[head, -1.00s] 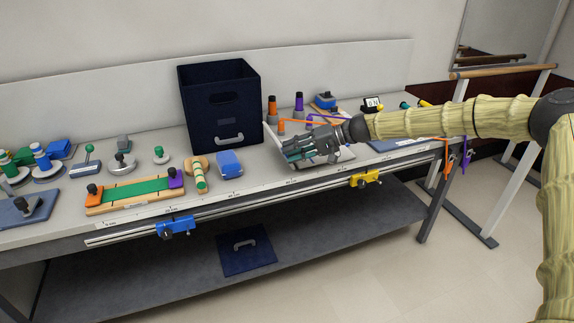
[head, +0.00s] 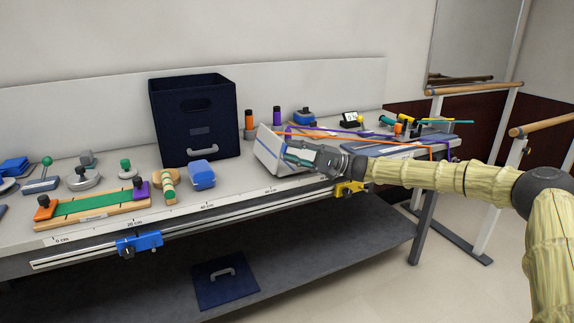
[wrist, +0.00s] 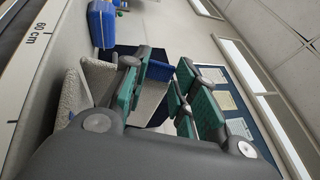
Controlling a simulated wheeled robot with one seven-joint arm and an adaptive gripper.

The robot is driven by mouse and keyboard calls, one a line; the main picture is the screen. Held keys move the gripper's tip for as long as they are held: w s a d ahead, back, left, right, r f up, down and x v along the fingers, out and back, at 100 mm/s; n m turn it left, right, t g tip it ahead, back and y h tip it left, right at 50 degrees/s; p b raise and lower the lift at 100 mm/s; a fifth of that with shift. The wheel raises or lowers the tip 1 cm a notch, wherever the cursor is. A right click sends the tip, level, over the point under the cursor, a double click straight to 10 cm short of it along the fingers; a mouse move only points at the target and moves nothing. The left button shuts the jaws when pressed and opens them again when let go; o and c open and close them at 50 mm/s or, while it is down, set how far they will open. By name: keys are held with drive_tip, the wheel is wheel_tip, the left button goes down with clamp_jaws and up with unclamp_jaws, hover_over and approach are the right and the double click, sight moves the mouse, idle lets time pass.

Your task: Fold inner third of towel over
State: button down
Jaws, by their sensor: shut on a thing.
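A pale grey-white towel (head: 265,155) is at my gripper on the bench, right of the dark bin. Part of it stands up steeply on the left of the fingers, and a flatter part lies beneath. My gripper (head: 297,156), with teal finger pads, is shut on the towel. In the wrist view, the woven grey towel (wrist: 74,97) shows beside the left finger, and some of it shows between the fingers of my gripper (wrist: 160,88). My fingers and wrist hide part of the towel, so its fold lines cannot be made out.
A dark navy bin (head: 195,125) stands behind and left. A blue block (head: 202,174) sits in front of it. Orange and purple bands (head: 345,134) stretch behind my gripper. A rail with a yellow clamp (head: 349,189) runs along the bench's front edge.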

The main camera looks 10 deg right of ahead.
drive_tip(key=shift+w+d+f+m+t+y+b, duration=0.15)
drive_tip(key=shift+d+f+m+t+y+b, duration=0.45)
drive_tip(key=shift+b, duration=0.6)
drive_tip(key=shift+w+d+f+m+t+y+b, duration=0.1)
drive_tip(key=shift+d+f+m+t+y+b, duration=0.25)
drive_tip(key=shift+d+m+y+b, duration=0.6)
drive_tip(key=shift+a+r+n+t+b, duration=0.1)
drive_tip(key=shift+a+n+t+b, duration=0.15)
drive_tip(key=shift+a+n+b, duration=0.1)
drive_tip(key=c, duration=1.1)
unclamp_jaws()
drive_tip(key=shift+d, duration=0.1)
drive_tip(key=v, duration=1.2)
drive_tip(key=shift+r, duration=0.1)
